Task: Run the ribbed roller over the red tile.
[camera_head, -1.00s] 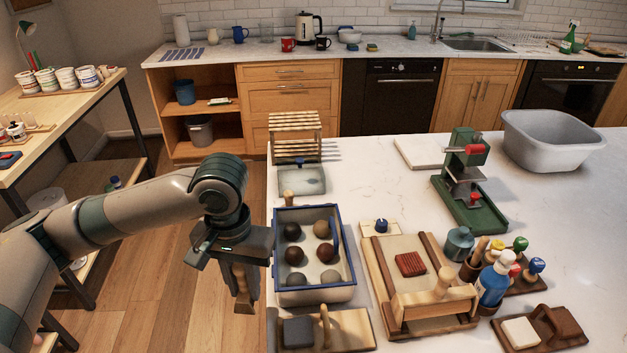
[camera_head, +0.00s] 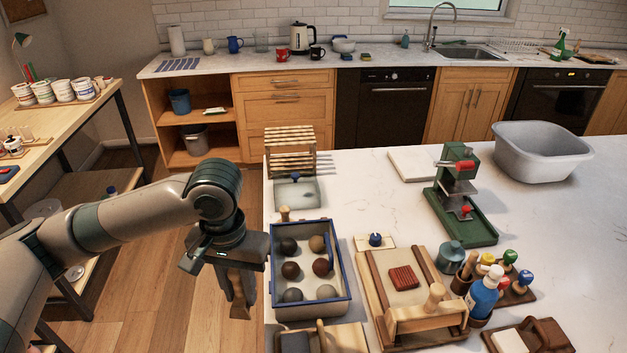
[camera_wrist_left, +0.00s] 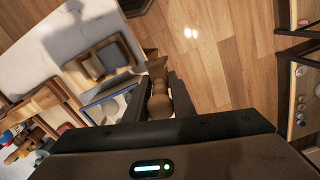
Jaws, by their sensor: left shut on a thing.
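The red tile (camera_head: 403,277) lies on a pale slab in a wooden frame (camera_head: 368,283) on the white counter, with parallel lines across its top. My left gripper (camera_head: 235,268) hangs left of the counter edge, over the floor, well apart from the tile. It is shut on a wooden tool (camera_head: 239,296), which points down. In the left wrist view the tool's rounded wooden handle (camera_wrist_left: 160,101) shows between the fingers; ribs cannot be made out. My right gripper is out of view.
A blue-rimmed tray (camera_head: 311,311) of several balls stands between my left gripper and the frame. A blue bottle (camera_head: 484,296), a jar (camera_head: 450,257) and stamps crowd the frame's right. A green press (camera_head: 466,220) and a grey basin (camera_head: 542,160) stand behind.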

